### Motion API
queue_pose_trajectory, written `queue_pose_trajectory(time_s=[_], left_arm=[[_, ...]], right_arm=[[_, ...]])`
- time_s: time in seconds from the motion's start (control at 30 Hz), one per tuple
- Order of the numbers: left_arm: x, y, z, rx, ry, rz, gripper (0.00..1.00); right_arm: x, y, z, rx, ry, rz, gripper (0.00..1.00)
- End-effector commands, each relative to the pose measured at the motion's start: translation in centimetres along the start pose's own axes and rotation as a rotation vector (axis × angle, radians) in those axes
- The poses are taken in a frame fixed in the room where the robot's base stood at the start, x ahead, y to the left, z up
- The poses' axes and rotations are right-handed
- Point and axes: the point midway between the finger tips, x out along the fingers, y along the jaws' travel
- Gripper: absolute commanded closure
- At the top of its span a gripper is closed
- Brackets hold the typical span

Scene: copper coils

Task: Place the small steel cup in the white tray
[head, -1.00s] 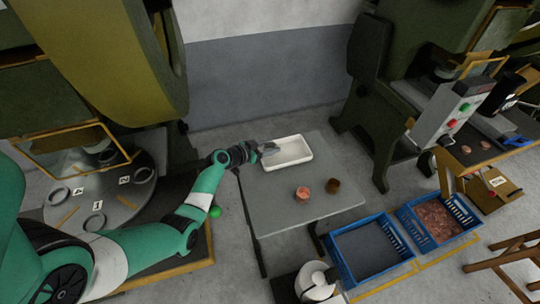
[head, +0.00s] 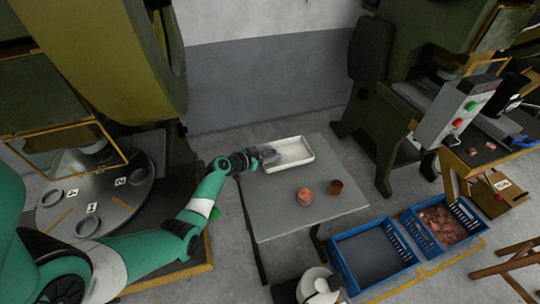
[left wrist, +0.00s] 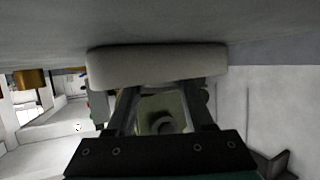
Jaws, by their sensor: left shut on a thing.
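The white tray (head: 306,143) lies at the back of the grey table. My left gripper (head: 268,156) is at the tray's left end, with its fingertips over or just inside the rim; I cannot tell which. In the left wrist view the tray (left wrist: 150,62) is a pale band just beyond the fingers. My left gripper (left wrist: 162,118) is shut on a shiny, greyish thing there, which looks like the small steel cup (left wrist: 160,122). The fingers hide much of the cup, and it is hard to make out in the head view. My right gripper is not in view.
A copper coil (head: 304,197) and a brown cup-like piece (head: 336,187) stand on the grey table (head: 275,215), in front of the tray. Blue crates (head: 372,258) stand on the floor at the right front. The table's left front is clear.

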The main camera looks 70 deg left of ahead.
Motion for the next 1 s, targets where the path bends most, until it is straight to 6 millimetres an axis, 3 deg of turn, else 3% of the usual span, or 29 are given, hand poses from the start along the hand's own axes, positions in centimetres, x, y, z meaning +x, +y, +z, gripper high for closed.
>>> queue_pose_trajectory(time_s=[0.03,0.1,0.13,0.27,0.57,0.73,1.0], left_arm=[[0.2,0.2,2.1,0.000,-0.028,-0.001,1.00],[0.1,0.2,2.1,0.002,-0.030,-0.002,1.00],[0.1,0.1,2.2,0.002,-0.030,-0.002,0.42],[0.2,0.1,2.3,0.003,-0.030,-0.003,0.19],[0.2,0.1,2.3,0.003,-0.030,-0.005,0.18],[-0.5,0.1,0.7,0.002,-0.030,-0.005,0.18],[-7.3,0.0,0.1,-0.002,-0.024,-0.007,0.18]], right_arm=[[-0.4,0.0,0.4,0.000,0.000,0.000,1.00],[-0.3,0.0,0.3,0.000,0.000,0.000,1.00],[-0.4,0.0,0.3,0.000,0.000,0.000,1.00],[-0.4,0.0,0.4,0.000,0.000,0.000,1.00],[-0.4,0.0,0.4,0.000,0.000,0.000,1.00],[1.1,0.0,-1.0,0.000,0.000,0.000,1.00],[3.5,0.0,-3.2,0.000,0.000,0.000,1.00]])
